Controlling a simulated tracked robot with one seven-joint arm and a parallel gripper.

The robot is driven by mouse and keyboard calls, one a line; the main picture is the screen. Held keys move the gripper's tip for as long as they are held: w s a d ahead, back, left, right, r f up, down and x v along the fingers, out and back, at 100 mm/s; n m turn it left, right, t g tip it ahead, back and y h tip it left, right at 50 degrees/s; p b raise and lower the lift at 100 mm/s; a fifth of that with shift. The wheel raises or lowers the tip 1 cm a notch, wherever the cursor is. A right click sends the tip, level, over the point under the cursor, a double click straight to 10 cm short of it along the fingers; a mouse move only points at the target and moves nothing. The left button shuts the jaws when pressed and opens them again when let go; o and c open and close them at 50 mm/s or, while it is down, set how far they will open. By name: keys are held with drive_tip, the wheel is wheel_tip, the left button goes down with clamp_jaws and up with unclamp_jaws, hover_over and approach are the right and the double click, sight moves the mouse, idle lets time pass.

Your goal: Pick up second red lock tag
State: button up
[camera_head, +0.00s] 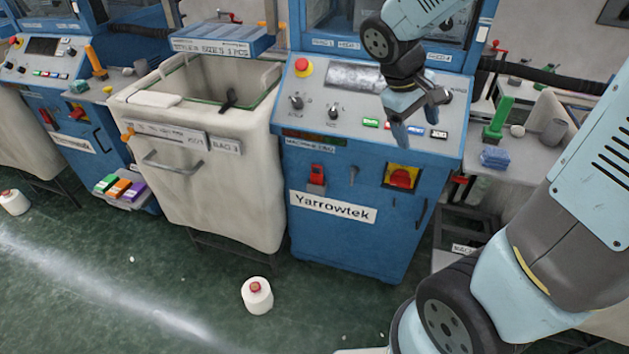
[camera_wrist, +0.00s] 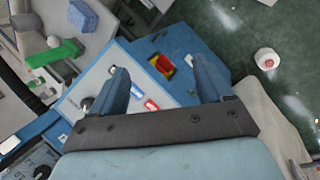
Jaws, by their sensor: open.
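A red tag-like piece (camera_head: 316,174) sits on the front of the blue Yarrowtek machine (camera_head: 350,240), left of a red rotary switch (camera_head: 403,177) on a yellow plate. Another small red piece (camera_head: 459,180) shows at the machine's right edge; I cannot tell which is the second lock tag. A further red piece (camera_head: 46,115) is on the left machine. My gripper (camera_head: 422,118) is open and empty, above the sloping control panel. In the wrist view, the red and yellow switch (camera_wrist: 161,65) shows between the fingers (camera_wrist: 160,72).
A cream bin (camera_head: 200,190) stands left of the machine. A yarn cone (camera_head: 257,295) stands on the floor. The floor before the machine is mostly clear.

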drive_tip(key=w+a+f+n+h, duration=0.5)
drive_tip(key=w+f, duration=0.1)
drive_tip(key=f, duration=0.3)
drive_tip(key=n+t+y, duration=0.4)
drive_tip(key=n+t, duration=1.2)
drive_tip(key=n, duration=0.5)
approach(316, 178)
drive_tip(key=shift+x, duration=4.3)
drive_tip(key=shift+c, duration=0.3)
